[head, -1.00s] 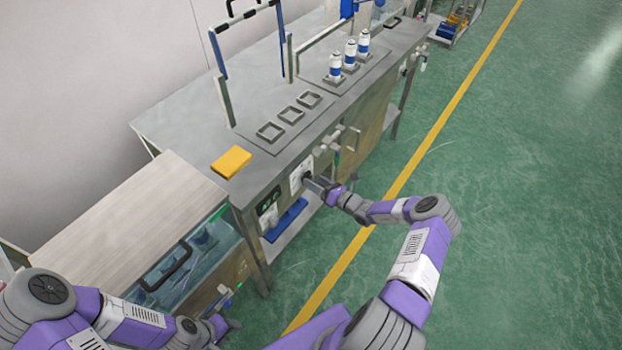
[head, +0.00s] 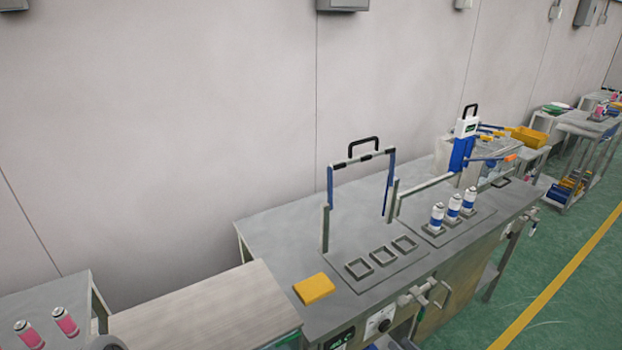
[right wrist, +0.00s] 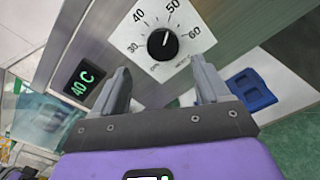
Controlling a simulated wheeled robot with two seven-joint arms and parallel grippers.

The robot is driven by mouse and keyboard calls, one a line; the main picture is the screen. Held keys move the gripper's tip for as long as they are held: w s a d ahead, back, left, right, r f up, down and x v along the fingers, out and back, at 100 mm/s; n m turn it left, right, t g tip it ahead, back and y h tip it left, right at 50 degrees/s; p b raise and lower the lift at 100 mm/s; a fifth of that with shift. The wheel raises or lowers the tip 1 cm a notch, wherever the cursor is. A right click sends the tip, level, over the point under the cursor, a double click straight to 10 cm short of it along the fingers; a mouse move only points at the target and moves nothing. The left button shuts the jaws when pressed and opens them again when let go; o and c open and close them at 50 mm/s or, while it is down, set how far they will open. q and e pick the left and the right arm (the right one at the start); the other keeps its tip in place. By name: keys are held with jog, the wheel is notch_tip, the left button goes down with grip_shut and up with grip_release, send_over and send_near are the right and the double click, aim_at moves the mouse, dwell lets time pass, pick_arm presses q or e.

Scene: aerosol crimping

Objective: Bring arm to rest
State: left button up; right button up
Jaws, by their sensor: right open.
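My right gripper (right wrist: 162,68) is open in the right wrist view. Its two fingers stand apart on either side of a white dial plate, with nothing between them. The black knob (right wrist: 162,43) lies beyond the fingertips, and I see no contact. The knob's dial plate (head: 380,322) also shows on the table front in the head view. In the head view only a grey piece at the bottom edge near the dial may be my right gripper. My left gripper is out of view.
A green "40 C" display (right wrist: 83,85) and a blue part (right wrist: 251,90) flank the gripper. On the metal table (head: 275,225) are a yellow block (head: 314,288), empty square holders (head: 383,256) and blue-white cans (head: 454,207). Floor (head: 560,300) at right is clear.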

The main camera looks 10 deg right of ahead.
jog(key=s+a+f+n+g+y, duration=0.1)
jog(key=s+a+f+n+g, duration=0.1)
jog(key=s+a+n+g, duration=0.45)
jog(key=s+a+f+n+g+y, duration=0.1)
jog(key=a+f+n+g+y, duration=0.15)
jog(key=a, duration=0.65)
jog(key=s+a+f+n+g, duration=0.1)
jog(key=s+a+n+g, duration=0.25)
jog(key=a+n, duration=0.35)
jog(key=s+a+r+n+g+h, duration=0.1)
jog(key=s+a+n+h, duration=0.1)
jog(key=s+n, duration=0.4)
jog(key=s+a+n+g+h, duration=0.2)
jog(key=s+n, duration=0.5)
jog(key=n, duration=0.6)
jog(key=shift+a+r+h, duration=0.4)
jog(key=shift+a+h, duration=0.1)
jog(key=shift+h, duration=0.75)
